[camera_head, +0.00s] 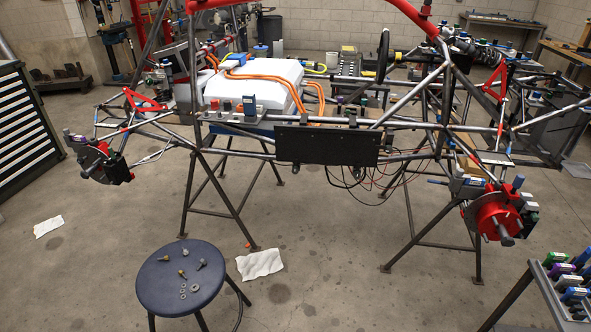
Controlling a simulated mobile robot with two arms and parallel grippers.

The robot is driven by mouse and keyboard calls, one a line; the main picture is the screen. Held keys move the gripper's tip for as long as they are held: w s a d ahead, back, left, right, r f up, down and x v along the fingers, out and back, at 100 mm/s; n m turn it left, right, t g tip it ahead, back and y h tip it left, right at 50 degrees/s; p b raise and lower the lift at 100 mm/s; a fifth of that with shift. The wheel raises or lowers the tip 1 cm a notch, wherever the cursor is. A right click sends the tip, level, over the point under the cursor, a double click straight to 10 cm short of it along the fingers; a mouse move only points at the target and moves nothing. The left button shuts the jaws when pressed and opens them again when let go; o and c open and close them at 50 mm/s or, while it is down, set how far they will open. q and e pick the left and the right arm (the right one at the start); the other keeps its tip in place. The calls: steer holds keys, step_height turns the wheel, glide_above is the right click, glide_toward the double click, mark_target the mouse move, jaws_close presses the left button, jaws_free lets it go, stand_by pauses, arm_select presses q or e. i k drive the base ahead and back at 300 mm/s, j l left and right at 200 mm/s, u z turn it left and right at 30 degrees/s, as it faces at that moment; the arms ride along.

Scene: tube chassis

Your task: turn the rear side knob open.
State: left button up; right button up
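The tube chassis (400,127) stands across the view on trestles. A row of small fittings sits on its near side rail, with a grey knob-like piece (227,107), a red-topped piece (239,108) and an upright blue piece (250,105). A blue cap (261,51) sits behind the white box (255,83). I cannot tell which of these, if any, is the rear side knob, or which end is the rear. Neither of my grippers is in view.
A black panel (325,146) hangs on the near side, with loose wires below. A blue stool (181,277) with small parts stands in front. A tool cart (565,290) is at the lower right, a drawer cabinet (25,130) at left. Open floor lies before the chassis.

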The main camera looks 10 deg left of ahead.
mark_target(294, 169)
steer(key=i+l, duration=0.1)
steer(key=i, duration=0.8)
